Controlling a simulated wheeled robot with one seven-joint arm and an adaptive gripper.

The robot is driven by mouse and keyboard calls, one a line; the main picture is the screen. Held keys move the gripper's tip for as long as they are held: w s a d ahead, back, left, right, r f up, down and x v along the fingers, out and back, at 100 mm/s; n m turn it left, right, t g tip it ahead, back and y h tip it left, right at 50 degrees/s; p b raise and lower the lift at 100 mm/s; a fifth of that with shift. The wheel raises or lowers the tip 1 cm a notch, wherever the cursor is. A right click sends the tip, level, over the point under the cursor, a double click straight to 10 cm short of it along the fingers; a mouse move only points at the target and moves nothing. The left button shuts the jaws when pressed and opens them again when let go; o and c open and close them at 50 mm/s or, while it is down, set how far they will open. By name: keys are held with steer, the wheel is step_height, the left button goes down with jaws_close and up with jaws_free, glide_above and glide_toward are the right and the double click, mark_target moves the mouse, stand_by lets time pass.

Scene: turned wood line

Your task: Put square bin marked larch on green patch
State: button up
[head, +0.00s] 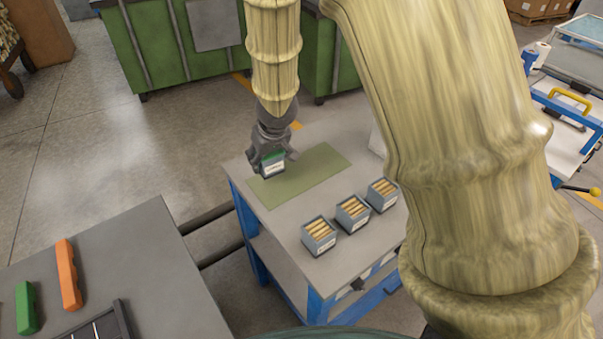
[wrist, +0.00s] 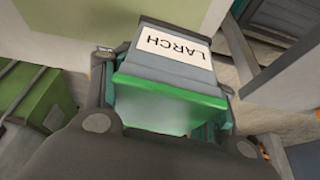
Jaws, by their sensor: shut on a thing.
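The square bin marked LARCH (head: 273,167) is grey with a green rim and a white label. My gripper (head: 268,160) is shut on it, over the far left end of the green patch (head: 310,178). In the wrist view the bin (wrist: 172,62) sits between the fingers of my gripper (wrist: 165,115), its label readable upside down. The green patch is a flat rectangle on the grey table top. I cannot tell whether the bin's base touches the patch or hangs just above it.
Three grey bins of wooden pieces, left (head: 318,236), middle (head: 352,213) and right (head: 382,194), stand in a row nearer me on the blue-legged table (head: 290,232). Another grey table (head: 150,270) holds an orange block (head: 68,274) and a green block (head: 26,308).

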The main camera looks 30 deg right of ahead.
steer(key=shift+w+d+r, duration=0.1)
steer(key=shift+w+d, duration=0.2)
steer(key=shift+d, duration=0.3)
steer(key=shift+w+d+r, duration=0.1)
steer(key=shift+w+d, duration=0.2)
steer(key=shift+d, duration=0.25)
steer(key=r+b, duration=0.1)
glide_above(295, 167)
steer(key=s, duration=0.2)
steer(key=shift+w+a+n, duration=0.1)
steer(key=shift+w+n, duration=0.15)
steer(key=shift+n, duration=0.25)
step_height(295, 167, down, 10)
steer(key=b, duration=0.3)
steer(key=shift+c, duration=0.2)
steer(key=shift+r, duration=0.2)
steer(key=shift+f, duration=0.15)
steer(key=o, duration=1.2)
